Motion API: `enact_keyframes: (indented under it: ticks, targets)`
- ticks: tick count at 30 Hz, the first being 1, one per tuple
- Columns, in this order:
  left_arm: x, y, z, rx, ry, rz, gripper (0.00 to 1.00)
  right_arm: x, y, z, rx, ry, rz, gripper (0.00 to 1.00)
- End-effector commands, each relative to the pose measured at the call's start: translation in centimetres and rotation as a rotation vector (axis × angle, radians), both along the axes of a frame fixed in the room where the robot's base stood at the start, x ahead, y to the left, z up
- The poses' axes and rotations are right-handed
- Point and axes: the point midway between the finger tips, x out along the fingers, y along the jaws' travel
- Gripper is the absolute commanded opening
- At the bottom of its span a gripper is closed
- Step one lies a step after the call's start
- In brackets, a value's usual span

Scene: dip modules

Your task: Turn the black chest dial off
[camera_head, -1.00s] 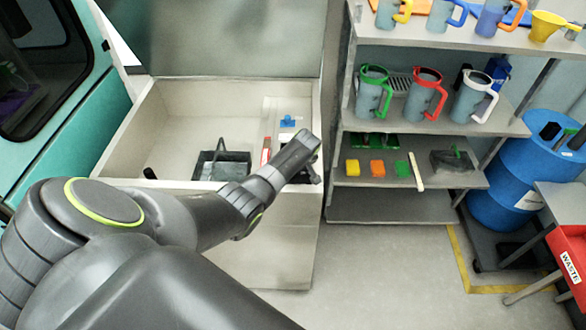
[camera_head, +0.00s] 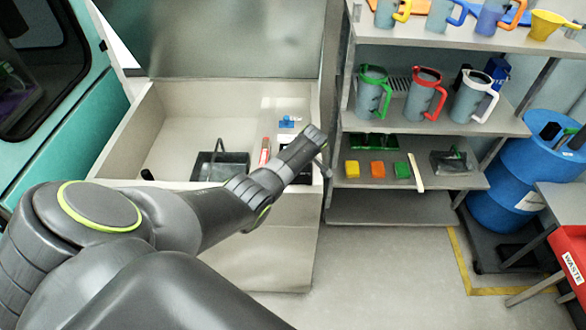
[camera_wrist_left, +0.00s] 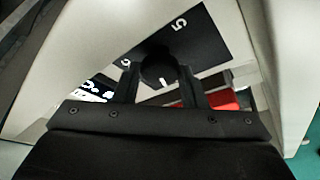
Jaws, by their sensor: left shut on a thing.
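The black dial (camera_wrist_left: 158,68) is a round knob on a black panel (camera_wrist_left: 195,45) with white numerals, one looking like a 5, in the left wrist view. A small white mark shows at the knob's lower edge. My left gripper (camera_wrist_left: 158,82) has one finger on each side of the knob and is shut on it. In the head view, my left arm reaches to the front right corner of the open cream chest (camera_head: 150,130), and my wrist hides the dial there. My right gripper is in neither view.
Inside the chest are a dark basket (camera_head: 232,164), a red item (camera_head: 265,150) and a blue item (camera_head: 287,122). The chest's lid (camera_head: 225,40) stands raised. A shelf rack (camera_head: 395,208) with jugs and coloured blocks is close on the right. The floor in front is clear.

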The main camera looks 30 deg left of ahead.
Motion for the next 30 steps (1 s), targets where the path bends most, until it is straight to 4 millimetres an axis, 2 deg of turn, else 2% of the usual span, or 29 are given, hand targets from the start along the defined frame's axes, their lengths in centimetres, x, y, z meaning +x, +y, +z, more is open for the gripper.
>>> enact_keyframes:
  ticks: [2,3,8,20,30]
  targets:
    - [0.2,0.0,0.2,0.001,-0.006,0.000,0.15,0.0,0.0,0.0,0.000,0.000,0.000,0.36]
    - [0.2,0.0,0.2,0.001,-0.006,0.000,0.39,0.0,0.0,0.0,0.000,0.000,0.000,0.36]
    - [0.1,0.0,0.2,0.000,-0.004,-0.001,0.59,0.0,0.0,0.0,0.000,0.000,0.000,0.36]
    - [0.0,-0.2,0.5,0.000,-0.001,0.000,0.59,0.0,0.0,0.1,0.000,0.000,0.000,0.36]
    - [-0.3,-1.8,4.4,-0.001,-0.005,-0.002,0.59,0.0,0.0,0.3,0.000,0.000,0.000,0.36]
